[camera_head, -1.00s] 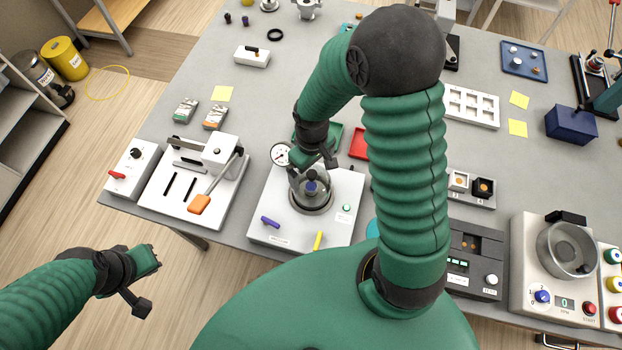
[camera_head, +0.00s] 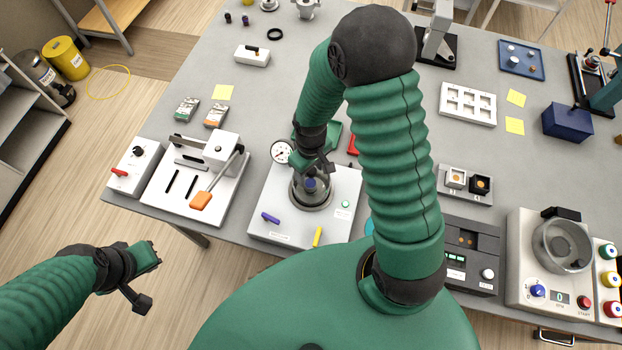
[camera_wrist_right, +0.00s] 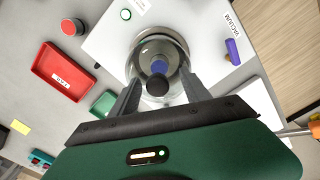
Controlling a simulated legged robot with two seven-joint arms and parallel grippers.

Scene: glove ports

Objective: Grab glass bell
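The glass bell (camera_head: 311,192) is a clear dome on the white vacuum plate (camera_head: 346,182). A small blue item shows through the glass. In the right wrist view the bell (camera_wrist_right: 150,55) has a dark round knob (camera_wrist_right: 157,88) on top. My right gripper (camera_head: 316,168) is over the bell and partly hides its top. In the wrist view the right gripper (camera_wrist_right: 160,82) is open, with a finger on each side of the knob and gaps between. My left gripper (camera_head: 148,277) is open and empty, out over the floor left of the table.
A pressure gauge (camera_head: 282,151) stands at the plate's back left corner. A blue lever (camera_head: 270,218) and a yellow lever (camera_head: 317,237) are at its front. A sealer with an orange handle (camera_head: 201,200) is to the left. A red tray (camera_wrist_right: 66,75) lies nearby.

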